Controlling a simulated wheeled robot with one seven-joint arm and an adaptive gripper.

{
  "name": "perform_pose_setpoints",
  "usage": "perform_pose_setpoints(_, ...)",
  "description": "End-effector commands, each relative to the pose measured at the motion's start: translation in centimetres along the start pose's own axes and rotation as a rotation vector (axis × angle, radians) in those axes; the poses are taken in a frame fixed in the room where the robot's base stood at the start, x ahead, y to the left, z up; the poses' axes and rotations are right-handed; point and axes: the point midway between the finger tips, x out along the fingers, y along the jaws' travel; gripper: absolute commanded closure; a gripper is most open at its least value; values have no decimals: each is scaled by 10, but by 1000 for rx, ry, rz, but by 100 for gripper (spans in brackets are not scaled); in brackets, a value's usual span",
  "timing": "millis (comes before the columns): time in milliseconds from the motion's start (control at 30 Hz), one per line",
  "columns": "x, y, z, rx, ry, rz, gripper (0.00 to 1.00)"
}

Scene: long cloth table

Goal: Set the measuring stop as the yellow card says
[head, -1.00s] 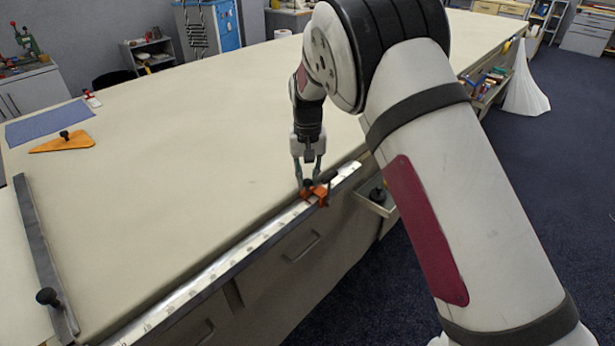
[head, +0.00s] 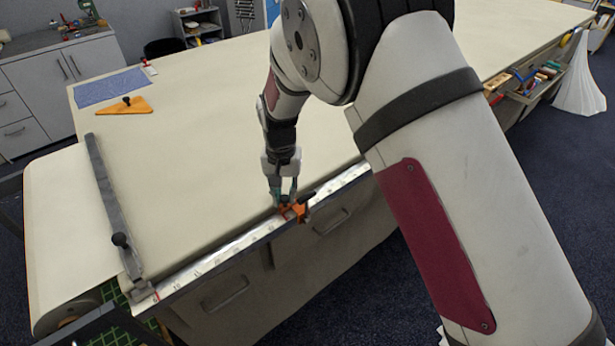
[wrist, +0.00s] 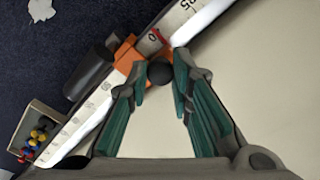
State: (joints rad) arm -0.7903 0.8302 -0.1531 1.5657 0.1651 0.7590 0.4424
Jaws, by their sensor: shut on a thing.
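The measuring stop (head: 293,212) is an orange block around the silver rule (head: 240,243) on the table's front edge. It also shows in the wrist view (wrist: 127,55), with a round black knob (wrist: 160,73) beside it. My gripper (head: 287,200) points down at the stop. In the wrist view its green-padded fingers (wrist: 160,88) are closed about the black knob; the exact contact is partly hidden. A small red mark (wrist: 158,36) shows on the rule beside the stop. The rule's numbers are too small or cut off to read surely. I cannot make out a yellow card.
A grey bar with a black knob (head: 105,190) lies across the table's left end. An orange triangle (head: 125,106) and a blue cloth (head: 112,86) lie at the back left. A small tray of colored pins (wrist: 36,135) is beside the rule. The middle tabletop is clear.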

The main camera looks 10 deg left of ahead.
Motion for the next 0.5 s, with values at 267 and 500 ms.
perform_pose_setpoints(267, -1, -28, 28, -1, 1, -1, 100)
perform_pose_setpoints(500, -1, -33, 32, 1, 1, -1, 100)
